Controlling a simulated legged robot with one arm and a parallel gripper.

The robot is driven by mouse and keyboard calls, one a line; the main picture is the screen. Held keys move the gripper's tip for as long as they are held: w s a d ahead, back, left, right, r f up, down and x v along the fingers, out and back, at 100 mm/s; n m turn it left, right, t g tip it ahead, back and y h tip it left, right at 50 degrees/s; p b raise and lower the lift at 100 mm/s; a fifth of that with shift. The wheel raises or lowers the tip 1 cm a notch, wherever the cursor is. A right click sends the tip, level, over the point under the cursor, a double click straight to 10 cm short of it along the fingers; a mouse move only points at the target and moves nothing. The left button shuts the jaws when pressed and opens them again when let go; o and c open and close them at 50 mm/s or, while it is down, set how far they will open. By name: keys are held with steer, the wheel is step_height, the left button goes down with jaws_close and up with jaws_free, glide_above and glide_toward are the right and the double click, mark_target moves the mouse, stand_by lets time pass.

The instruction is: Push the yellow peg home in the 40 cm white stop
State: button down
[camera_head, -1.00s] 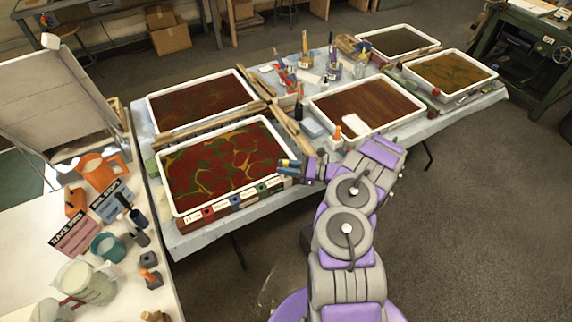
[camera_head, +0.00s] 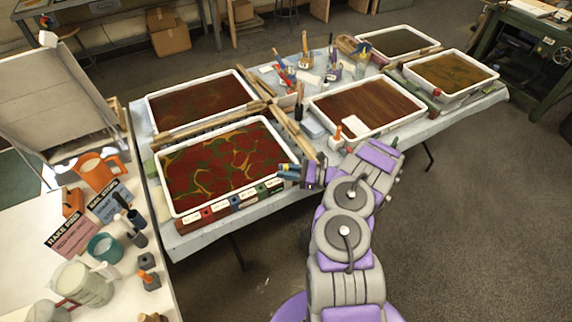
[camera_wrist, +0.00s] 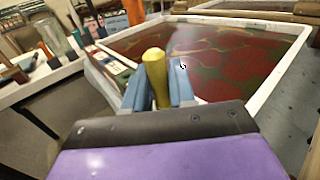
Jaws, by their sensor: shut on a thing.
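My gripper (camera_wrist: 158,92) is shut on the yellow peg (camera_wrist: 154,62), whose rounded top stands up between the two blue fingers in the wrist view. The peg's lower end is hidden by the fingers and wrist. In the head view my gripper (camera_head: 288,172) is at the right front corner of the near marbling tray (camera_head: 180,213). A row of coloured stop blocks with white labels runs along that tray's front, including a red block (camera_head: 207,215) and a blue block (camera_head: 235,203). I cannot tell which is the 40 cm white stop, nor whether the peg touches a hole.
The tray with red, green and yellow marbling lies just beyond the fingers. A wooden bar (camera_head: 295,132) lies between the trays. The floor at right is clear.

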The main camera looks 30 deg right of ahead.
steer(key=c, duration=0.9)
jaws_free()
steer(key=shift+o, duration=0.2)
steer(key=p+v, duration=0.3)
steer(key=v, duration=1.4)
steer(key=shift+d, duration=0.25)
steer(key=shift+s+f, duration=0.1)
